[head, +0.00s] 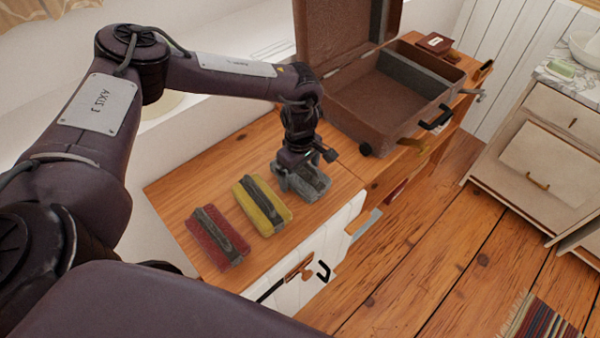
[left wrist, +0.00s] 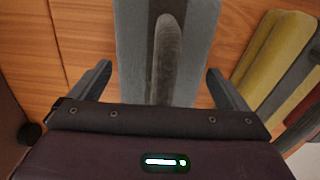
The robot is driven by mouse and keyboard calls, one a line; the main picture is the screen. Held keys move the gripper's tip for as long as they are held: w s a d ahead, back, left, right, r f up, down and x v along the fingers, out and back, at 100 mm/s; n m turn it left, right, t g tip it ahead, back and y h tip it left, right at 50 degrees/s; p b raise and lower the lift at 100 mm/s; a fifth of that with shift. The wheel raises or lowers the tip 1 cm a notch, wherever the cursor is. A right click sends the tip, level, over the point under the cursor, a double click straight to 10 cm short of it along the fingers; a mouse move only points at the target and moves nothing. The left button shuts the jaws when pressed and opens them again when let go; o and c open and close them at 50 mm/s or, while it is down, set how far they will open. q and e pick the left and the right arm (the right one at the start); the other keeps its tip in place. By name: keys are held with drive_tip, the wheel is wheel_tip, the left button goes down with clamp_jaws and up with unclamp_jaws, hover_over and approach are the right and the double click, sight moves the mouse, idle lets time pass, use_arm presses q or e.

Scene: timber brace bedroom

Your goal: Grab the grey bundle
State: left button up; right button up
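The grey bundle (head: 314,188) lies on the wooden cabinet top, to the right of the yellow bundle. It has a darker band along its middle. My left gripper (head: 300,180) is right over it, pointing down. In the left wrist view the two fingers (left wrist: 160,88) are spread wide, one on each side of the grey bundle (left wrist: 195,45), with gaps between fingers and bundle. The gripper is open and holds nothing. My right gripper is not in view.
A yellow bundle (head: 273,216) and a red bundle (head: 205,245) lie to the left on the cabinet top (head: 180,190). An open brown suitcase (head: 380,125) stands to the right. A small dark red object (head: 435,43) lies behind it. The front edge drops to the floor.

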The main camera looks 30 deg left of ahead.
use_arm(q)
drive_tip(key=c, duration=0.9)
drive_tip(key=shift+c, duration=0.5)
drive_tip(key=shift+r, duration=0.15)
